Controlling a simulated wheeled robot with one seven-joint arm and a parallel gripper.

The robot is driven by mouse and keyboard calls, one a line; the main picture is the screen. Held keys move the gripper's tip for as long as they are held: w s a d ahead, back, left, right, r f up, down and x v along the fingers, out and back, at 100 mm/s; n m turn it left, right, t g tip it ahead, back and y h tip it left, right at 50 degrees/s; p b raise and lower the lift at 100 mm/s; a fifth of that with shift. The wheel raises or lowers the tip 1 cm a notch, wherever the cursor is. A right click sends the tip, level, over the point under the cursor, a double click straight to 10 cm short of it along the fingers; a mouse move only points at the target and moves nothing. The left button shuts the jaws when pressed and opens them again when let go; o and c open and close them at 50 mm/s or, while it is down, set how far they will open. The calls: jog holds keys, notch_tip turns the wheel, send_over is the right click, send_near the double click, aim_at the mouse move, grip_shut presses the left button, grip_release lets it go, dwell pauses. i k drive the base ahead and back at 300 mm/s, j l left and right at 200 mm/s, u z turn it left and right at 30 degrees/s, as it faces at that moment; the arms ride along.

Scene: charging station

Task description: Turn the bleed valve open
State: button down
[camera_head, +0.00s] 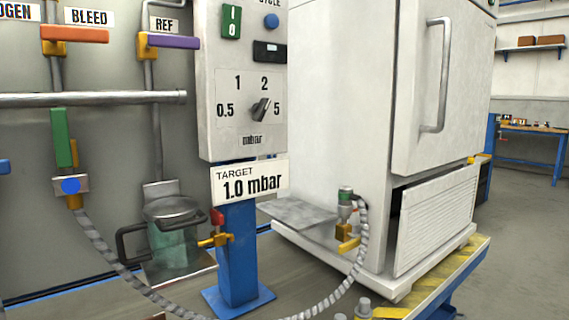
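The BLEED label (88,17) is at the upper left on the grey panel. Just below it is the bleed valve's orange lever (75,34), which lies level, across the upright pipe with its brass-coloured valve body (53,48). The pipe runs down to a horizontal steel manifold pipe (110,98). My gripper is not in this view, and nothing touches the lever.
A purple lever (173,41) under the REF label lies level to the right. A green lever (62,137) stands upright below the manifold. A control box (240,140), a blue post (238,260), a corrugated hose (110,258) and a white cabinet (335,130) stand nearby.

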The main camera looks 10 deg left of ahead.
aim_at(53, 34)
jog(key=u, duration=1.9)
